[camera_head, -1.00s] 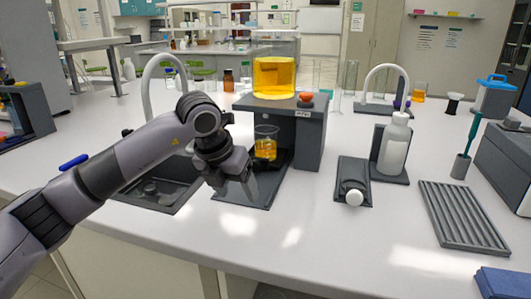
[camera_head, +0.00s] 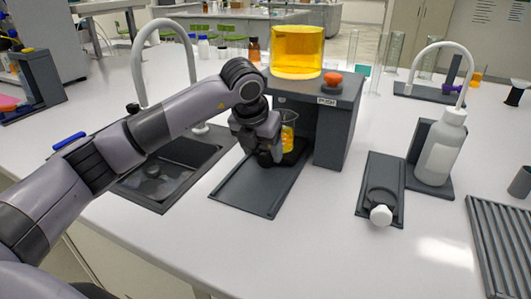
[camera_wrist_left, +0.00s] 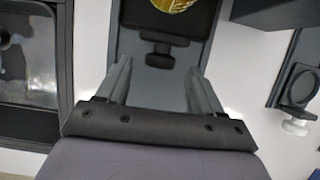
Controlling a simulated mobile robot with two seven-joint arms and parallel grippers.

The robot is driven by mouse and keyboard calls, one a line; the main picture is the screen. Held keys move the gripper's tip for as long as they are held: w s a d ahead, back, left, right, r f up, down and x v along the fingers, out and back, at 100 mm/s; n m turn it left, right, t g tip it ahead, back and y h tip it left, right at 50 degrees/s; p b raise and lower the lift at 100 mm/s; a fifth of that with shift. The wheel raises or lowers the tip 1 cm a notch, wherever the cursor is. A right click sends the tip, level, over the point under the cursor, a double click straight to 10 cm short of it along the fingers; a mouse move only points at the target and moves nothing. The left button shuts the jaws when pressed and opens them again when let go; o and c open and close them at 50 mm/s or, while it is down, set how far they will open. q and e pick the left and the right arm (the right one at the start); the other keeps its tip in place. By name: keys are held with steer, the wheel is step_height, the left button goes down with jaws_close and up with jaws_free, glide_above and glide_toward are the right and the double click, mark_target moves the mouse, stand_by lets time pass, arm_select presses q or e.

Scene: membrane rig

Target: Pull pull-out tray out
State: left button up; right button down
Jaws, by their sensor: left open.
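The pull-out tray (camera_wrist_left: 172,18) is a dark slab with a T-shaped handle (camera_wrist_left: 160,52) on its front edge, seen in the left wrist view. It carries a glass beaker of yellow liquid (camera_head: 289,141) and sits at the mouth of a grey housing (camera_head: 340,120). A flat dark base plate (camera_head: 245,195) runs out in front of it. My left gripper (camera_wrist_left: 158,72) is open, pointing at the tray, with its fingers either side of the handle's line and their tips near the handle; I cannot tell whether they touch. In the head view my left gripper (camera_head: 266,158) hides the handle.
A yellow-filled vessel (camera_head: 297,50) and a red button (camera_head: 333,79) are on top of the housing. A sink (camera_head: 160,175) lies to the left. A slider plate with a white knob (camera_head: 380,214) and a white bottle (camera_head: 440,150) stand to the right. The counter in front is clear.

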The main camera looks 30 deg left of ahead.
mark_target(265, 155)
arm_select(q)
steer(key=shift+x, duration=1.5)
arm_select(e)
steer(key=shift+r, duration=0.1)
arm_select(q)
jaws_close()
arm_select(e)
steer(key=shift+w, duration=0.15)
